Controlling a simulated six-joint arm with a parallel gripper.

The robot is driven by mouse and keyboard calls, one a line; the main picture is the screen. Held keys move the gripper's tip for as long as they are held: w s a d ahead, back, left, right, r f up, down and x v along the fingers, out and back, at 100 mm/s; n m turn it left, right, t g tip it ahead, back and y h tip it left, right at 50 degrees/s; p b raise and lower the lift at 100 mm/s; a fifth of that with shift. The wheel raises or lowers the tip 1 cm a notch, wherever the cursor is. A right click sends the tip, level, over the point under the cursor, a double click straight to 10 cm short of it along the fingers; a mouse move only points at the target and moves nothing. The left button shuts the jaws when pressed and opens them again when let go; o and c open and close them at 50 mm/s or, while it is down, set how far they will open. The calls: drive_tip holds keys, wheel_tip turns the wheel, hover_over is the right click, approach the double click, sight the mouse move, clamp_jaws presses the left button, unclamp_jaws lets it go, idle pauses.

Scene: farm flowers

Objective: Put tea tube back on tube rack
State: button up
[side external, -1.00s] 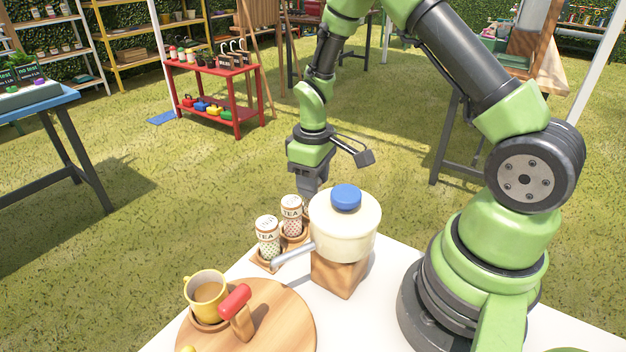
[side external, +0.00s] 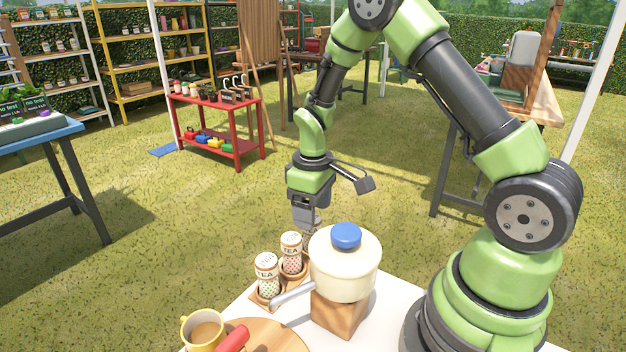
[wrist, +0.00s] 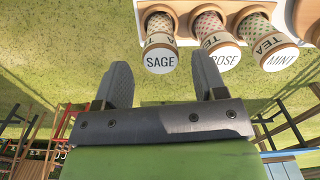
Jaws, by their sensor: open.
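Three tea tubes with white caps show in the wrist view, labelled SAGE (wrist: 160,58), ROSE (wrist: 218,50) and MINT (wrist: 279,55). Their far ends meet a wooden tube rack (wrist: 150,7). In the side view two TEA tubes, the front one (side external: 267,273) and the back one (side external: 291,252), stand upright in the rack (side external: 262,301). The third is mostly hidden by the teapot and gripper. My gripper (wrist: 163,75) is open with nothing between its fingers. The SAGE cap appears beyond the gap between the fingertips. In the side view my gripper (side external: 306,222) is just behind the tubes.
A cream teapot (side external: 345,265) with a blue knob stands on a wooden block (side external: 338,312) right of the rack, its handle reaching toward the tubes. A yellow cup (side external: 201,333) and a round wooden board (side external: 275,342) are in front. Open grass lies behind.

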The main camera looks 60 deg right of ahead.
wheel_tip(320, 180, up, 10)
drive_tip(key=s+a+r+m+t+y, duration=0.1)
drive_tip(key=s+a+r+m+t, duration=0.2)
drive_tip(key=s+r, duration=0.3)
drive_tip(key=s+a+r+m+t+y, duration=0.1)
drive_tip(key=s+a+r+t, duration=0.3)
drive_tip(key=s, duration=0.6)
drive_tip(key=shift+a+r+m, duration=0.9)
drive_tip(key=shift+a+r, duration=0.25)
drive_tip(key=shift+r, duration=0.05)
